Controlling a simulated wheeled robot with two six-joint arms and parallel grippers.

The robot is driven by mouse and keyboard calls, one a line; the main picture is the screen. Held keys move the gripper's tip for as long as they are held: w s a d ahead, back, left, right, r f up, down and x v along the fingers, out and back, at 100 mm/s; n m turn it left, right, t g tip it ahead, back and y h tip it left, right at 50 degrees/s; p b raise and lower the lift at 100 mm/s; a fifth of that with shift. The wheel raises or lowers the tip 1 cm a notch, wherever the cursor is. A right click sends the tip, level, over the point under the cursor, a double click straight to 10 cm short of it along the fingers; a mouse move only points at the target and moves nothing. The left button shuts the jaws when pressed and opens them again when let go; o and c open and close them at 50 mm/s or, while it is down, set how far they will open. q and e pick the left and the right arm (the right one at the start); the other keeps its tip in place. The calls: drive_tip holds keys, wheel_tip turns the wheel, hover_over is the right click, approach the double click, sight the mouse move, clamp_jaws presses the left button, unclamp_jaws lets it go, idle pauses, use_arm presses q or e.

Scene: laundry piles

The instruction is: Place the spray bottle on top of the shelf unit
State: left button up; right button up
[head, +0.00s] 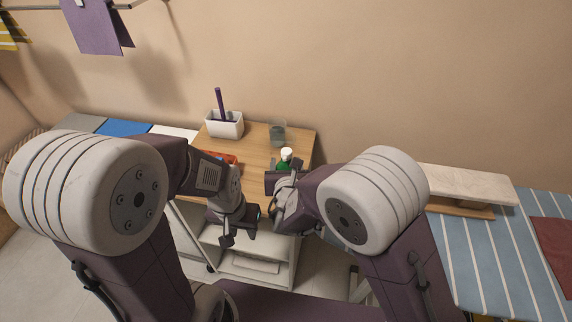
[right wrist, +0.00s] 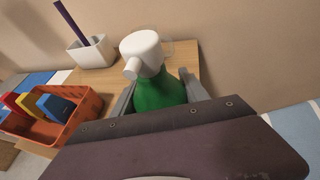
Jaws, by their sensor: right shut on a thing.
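The spray bottle has a green body and a white head (head: 286,154). In the right wrist view the green bottle (right wrist: 158,92) stands upright between the fingers of my right gripper (right wrist: 158,97), which is shut on it. The shelf unit (head: 252,152) has a wooden top and white lower shelves. The bottle shows against the wooden top near its right side; whether its base touches the top is hidden. My left gripper (head: 240,228) is in front of the unit, below the top's level, with its fingers apart and nothing visible between them.
On the wooden top are a white container (head: 225,127) with a purple stick, a clear glass (head: 277,132) near the back, and an orange basket (right wrist: 75,125) with colored items at the left. An ironing board (head: 470,184) and a striped blue surface (head: 500,250) lie to the right.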

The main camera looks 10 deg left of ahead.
drive_tip(key=shift+f, duration=0.1)
drive_tip(key=o, duration=1.4)
drive_tip(key=shift+o, duration=0.2)
drive_tip(key=shift+s+r, duration=0.15)
drive_tip(key=shift+r, duration=0.15)
drive_tip(key=v, duration=1.1)
drive_tip(key=shift+s+p, duration=0.4)
drive_tip(key=shift+d, duration=0.1)
